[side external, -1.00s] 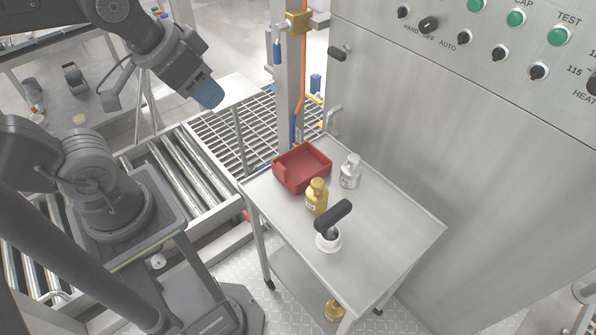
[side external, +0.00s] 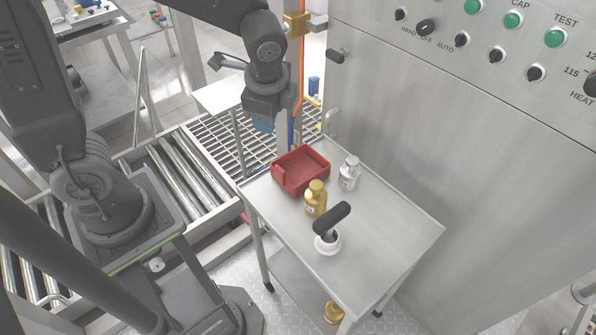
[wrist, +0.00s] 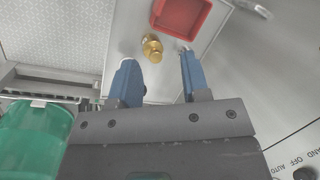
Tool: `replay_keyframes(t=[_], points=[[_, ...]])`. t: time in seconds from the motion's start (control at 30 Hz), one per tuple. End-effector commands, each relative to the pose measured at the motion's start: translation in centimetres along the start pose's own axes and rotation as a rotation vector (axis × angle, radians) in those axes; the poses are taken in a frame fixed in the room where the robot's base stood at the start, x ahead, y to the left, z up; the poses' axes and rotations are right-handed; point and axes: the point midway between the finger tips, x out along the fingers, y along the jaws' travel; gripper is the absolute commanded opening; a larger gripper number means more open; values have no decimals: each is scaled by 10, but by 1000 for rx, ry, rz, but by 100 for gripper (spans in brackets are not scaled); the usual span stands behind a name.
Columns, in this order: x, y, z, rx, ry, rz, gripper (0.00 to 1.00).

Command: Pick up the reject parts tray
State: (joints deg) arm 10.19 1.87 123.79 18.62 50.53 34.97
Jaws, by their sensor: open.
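The reject parts tray is a red open box (side external: 301,170) on the upper left end of a steel cart top (side external: 375,232). It looks empty. In the wrist view the red tray (wrist: 182,14) is at the top, partly cut off, beyond the fingertips. My gripper (side external: 263,125) is above and left of the tray in the side view, pointing down and apart from it. In the wrist view my gripper (wrist: 156,56) has its two blue fingers spread, with nothing held between them.
A white pot with a black handle (side external: 331,218) is nearer the front. A steel cabinet (side external: 460,150) rises behind the cart. A post with a brass fitting (side external: 296,25) stands near my arm.

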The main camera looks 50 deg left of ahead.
Motion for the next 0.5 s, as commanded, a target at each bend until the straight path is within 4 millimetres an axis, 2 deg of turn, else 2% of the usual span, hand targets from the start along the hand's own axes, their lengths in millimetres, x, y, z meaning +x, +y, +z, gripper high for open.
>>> replay_keyframes(t=[0.03,0.2,0.33,0.5], points=[[18,-1,-10,103,-40,15,43],[66,-1,-35,410,-135,47,43],[91,1,-44,558,-177,67,43],[107,2,-47,627,-197,77,43]])
